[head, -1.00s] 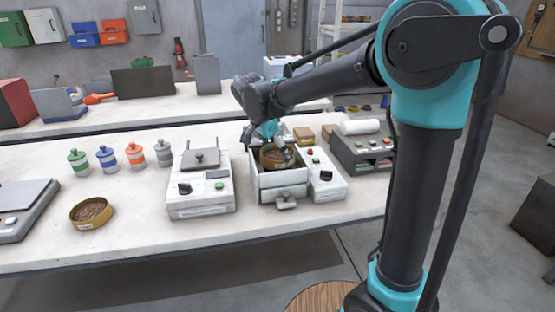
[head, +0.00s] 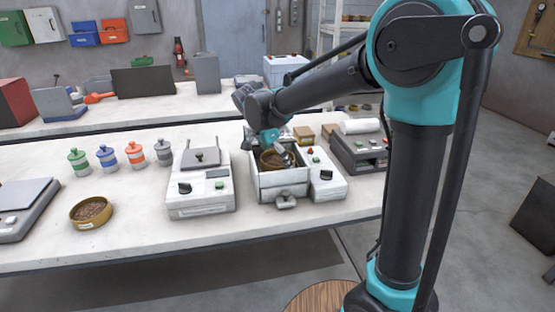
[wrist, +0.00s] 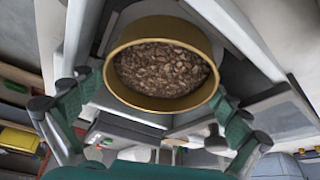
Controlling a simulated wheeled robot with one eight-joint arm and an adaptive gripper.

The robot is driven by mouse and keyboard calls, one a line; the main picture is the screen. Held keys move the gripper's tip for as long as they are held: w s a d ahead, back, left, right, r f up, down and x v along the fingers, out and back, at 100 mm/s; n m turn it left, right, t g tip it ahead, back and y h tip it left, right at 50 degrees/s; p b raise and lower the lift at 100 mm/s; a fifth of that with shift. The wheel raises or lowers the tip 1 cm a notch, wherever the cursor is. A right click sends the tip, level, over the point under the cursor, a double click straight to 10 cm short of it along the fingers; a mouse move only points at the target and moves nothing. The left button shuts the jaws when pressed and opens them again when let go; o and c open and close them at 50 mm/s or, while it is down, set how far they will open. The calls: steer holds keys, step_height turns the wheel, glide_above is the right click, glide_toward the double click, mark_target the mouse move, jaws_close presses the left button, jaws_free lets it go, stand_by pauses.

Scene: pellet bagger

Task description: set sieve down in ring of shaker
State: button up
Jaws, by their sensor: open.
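The sieve (head: 266,163) is a round brass-coloured pan with brown pellets in it. It is inside the white open-topped box of the shaker (head: 282,180); the ring below it is hidden, so I cannot tell how it is seated. In the wrist view, the sieve (wrist: 165,101) is at upper centre, looking level in the box. My gripper (wrist: 157,97) is open, with one teal finger to the left of the sieve and one to the right; gaps show beside the rim. In the head view, my gripper (head: 277,148) is just above and behind the sieve.
The shaker's control panel (head: 325,178) adjoins its box. A white machine (head: 200,195) stands left of it, and a grey device (head: 360,152) right. Another brass pan (head: 91,212) with pellets lies at front left. Several lidded jars (head: 107,158) stand behind it. Bench between is clear.

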steer(key=v, duration=1.2)
steer(key=shift+r, duration=0.1)
stand_by(0.4)
